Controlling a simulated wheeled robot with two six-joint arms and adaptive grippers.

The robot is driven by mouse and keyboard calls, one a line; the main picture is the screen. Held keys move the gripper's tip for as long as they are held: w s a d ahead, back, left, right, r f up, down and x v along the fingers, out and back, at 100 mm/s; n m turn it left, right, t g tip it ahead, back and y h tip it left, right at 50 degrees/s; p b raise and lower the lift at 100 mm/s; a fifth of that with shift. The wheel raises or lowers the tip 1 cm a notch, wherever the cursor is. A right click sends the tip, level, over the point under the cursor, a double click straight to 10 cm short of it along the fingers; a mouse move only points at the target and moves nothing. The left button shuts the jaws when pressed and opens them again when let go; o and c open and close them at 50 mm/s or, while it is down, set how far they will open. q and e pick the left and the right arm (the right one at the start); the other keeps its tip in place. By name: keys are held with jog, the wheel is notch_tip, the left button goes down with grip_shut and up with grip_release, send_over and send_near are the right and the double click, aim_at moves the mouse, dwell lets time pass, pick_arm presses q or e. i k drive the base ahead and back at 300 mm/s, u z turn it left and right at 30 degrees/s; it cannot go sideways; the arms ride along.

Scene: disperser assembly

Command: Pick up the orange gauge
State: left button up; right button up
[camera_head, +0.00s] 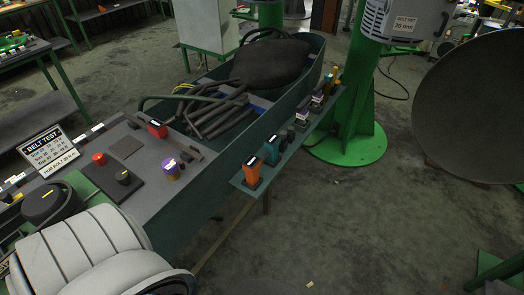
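An orange gauge (252,173) with a dark top stands upright at the near end of a narrow green side shelf (243,186). A similar teal gauge (271,151) stands just behind it on the same shelf. A red gauge-like piece (157,129) sits apart on the grey bench top to the left. Neither of my grippers shows in this view, and nothing is touching the orange gauge.
A green column (350,125) stands behind the shelf. Open floor (330,220) lies to the right.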

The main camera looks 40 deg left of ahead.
aim_at(251, 165)
jog(key=z, duration=0.15)
jog(key=i, duration=1.1)
